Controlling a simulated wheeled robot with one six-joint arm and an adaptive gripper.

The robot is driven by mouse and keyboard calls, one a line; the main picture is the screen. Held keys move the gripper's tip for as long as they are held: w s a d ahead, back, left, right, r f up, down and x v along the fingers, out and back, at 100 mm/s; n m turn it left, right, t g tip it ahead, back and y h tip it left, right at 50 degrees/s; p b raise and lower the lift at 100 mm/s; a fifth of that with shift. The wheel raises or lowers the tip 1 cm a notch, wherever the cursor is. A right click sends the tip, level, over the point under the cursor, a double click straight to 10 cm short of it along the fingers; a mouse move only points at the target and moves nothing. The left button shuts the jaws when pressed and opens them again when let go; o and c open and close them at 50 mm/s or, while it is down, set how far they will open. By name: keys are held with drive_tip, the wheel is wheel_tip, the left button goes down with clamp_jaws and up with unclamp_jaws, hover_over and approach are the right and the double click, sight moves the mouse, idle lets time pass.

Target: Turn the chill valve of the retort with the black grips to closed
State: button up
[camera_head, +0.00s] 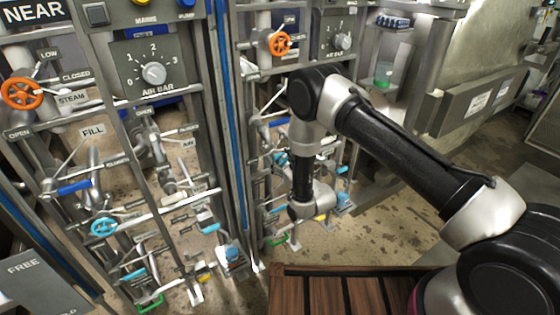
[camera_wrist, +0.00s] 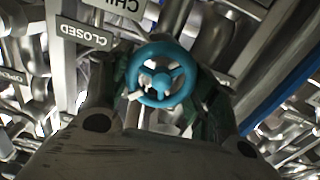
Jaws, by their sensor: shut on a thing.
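The blue chill handwheel (camera_wrist: 161,76) has a round rim and spokes and fills the middle of the wrist view. My gripper (camera_wrist: 160,85) has one dark finger on each side of it and is shut on its rim. A plate reading CLOSED (camera_wrist: 84,34) appears upside down at the wheel's upper left. A partly cut-off label starting CHI (camera_wrist: 118,6) is above the wheel. In the head view my arm reaches down to the right-hand valve panel (camera_head: 243,90), and my gripper is hidden behind it. I cannot make out black grips.
The left panel carries an orange handwheel (camera_head: 22,93), a blue handwheel (camera_head: 103,227) and an AIR BAR dial (camera_head: 153,73). Another orange handwheel (camera_head: 280,43) is on the right-hand panel. Pipes and levers crowd around my wrist. A slatted wooden platform (camera_head: 340,293) lies in front.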

drive_tip(key=m, duration=0.4)
drive_tip(key=shift+d, duration=0.1)
drive_tip(key=shift+w+f+m, duration=0.1)
drive_tip(key=shift+m, duration=2.7)
drive_tip(key=shift+d, duration=0.1)
drive_tip(key=o, duration=1)
drive_tip(key=shift+o, duration=0.2)
drive_tip(key=v, duration=1.2)
